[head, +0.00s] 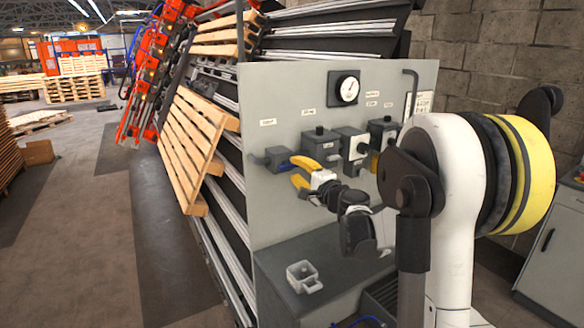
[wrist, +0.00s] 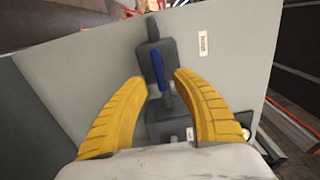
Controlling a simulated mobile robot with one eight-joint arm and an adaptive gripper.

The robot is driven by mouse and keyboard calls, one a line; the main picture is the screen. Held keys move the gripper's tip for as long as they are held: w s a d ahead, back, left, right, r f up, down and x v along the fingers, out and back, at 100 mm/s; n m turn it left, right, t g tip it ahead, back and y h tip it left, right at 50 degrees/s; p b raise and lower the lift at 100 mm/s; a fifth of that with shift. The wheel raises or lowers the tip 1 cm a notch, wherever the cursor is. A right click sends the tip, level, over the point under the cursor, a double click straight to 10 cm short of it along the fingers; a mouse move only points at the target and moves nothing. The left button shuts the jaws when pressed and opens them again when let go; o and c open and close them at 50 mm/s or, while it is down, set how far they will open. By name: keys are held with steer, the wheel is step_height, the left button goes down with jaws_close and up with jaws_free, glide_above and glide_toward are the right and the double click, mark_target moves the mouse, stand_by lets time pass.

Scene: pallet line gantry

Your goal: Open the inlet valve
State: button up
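The inlet valve (head: 272,157) is a dark grey body on the left of the light grey panel, with a blue lever (head: 286,166). In the wrist view the valve body (wrist: 153,32) sits beside a label that seems to read "Inlet" (wrist: 202,43), and the blue lever (wrist: 159,70) lies along it. My gripper (head: 295,170) is close in front of the valve with its yellow fingers apart. In the wrist view my gripper (wrist: 159,77) has a finger on each side of the lever's lower end, with gaps showing. I cannot tell how near the tips are in depth.
More grey switch boxes (head: 353,145) and a round gauge (head: 345,88) are on the panel (head: 262,90) right of the valve. Wooden pallets (head: 190,150) lean at left; the floor beyond is open.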

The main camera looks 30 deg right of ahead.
steer(key=s, duration=0.9)
steer(key=shift+d, duration=0.15)
steer(key=s+a+f+n+g+y, duration=0.25)
steer(key=s+a+n, duration=0.25)
steer(key=a, duration=0.6)
steer(key=s+a+f+n+g+y, duration=0.15)
steer(key=s+a+n+g, duration=0.3)
steer(key=a, duration=0.55)
steer(key=s+a+f+n+g+h, duration=0.1)
steer(key=s+f+n, duration=0.3)
steer(key=s, duration=0.4)
steer(key=s+a+f+n+g+h+b, duration=0.1)
steer(key=s+f+n+g+h, duration=0.2)
steer(key=s, duration=0.6)
steer(key=shift+s+f+n+h+b, duration=0.15)
steer(key=shift+f+n+h+b, duration=0.15)
steer(key=shift+f+n, duration=0.3)
